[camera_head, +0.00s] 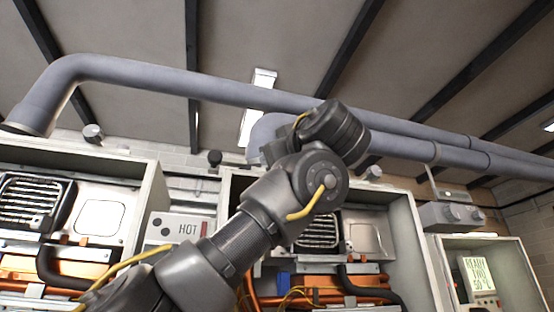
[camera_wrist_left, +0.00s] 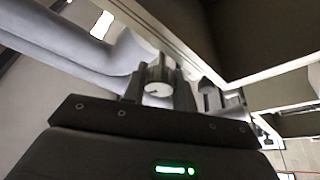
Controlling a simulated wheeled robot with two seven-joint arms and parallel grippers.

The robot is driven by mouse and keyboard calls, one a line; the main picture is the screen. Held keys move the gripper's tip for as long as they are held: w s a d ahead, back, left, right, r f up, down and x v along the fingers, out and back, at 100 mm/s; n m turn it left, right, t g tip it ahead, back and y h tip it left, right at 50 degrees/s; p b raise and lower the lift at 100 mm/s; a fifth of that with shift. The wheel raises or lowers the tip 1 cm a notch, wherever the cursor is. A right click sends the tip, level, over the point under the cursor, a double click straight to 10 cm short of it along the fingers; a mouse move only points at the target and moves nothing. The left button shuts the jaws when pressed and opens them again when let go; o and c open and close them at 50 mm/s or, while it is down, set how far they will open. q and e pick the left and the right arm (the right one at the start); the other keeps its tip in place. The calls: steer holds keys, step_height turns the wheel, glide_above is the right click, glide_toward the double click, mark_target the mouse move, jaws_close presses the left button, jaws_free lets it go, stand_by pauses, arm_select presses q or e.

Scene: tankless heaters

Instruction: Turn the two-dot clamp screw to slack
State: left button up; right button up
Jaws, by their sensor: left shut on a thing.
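In the left wrist view my left gripper (camera_wrist_left: 158,82) is shut on a grey round screw head (camera_wrist_left: 158,88), with one finger on each side of it. A small mark shows on its face, but I cannot make out any dots. In the head view my left arm rises from the bottom and bends in front of the middle heater. The gripper and the held screw are hidden there behind my arm. Other grey knobs show along the wall under the pipe, one at the left (camera_head: 93,132) and one right of my wrist (camera_head: 373,172). My right gripper is in neither view.
A thick grey pipe (camera_head: 190,82) runs above the open heater cabinets. The pipe (camera_wrist_left: 60,45) and a cabinet edge (camera_wrist_left: 270,75) are close to the gripper in the left wrist view.

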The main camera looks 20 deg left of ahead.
arm_select(q)
steer(key=o, duration=1)
steer(key=shift+w, duration=0.15)
steer(key=shift+c, duration=0.2)
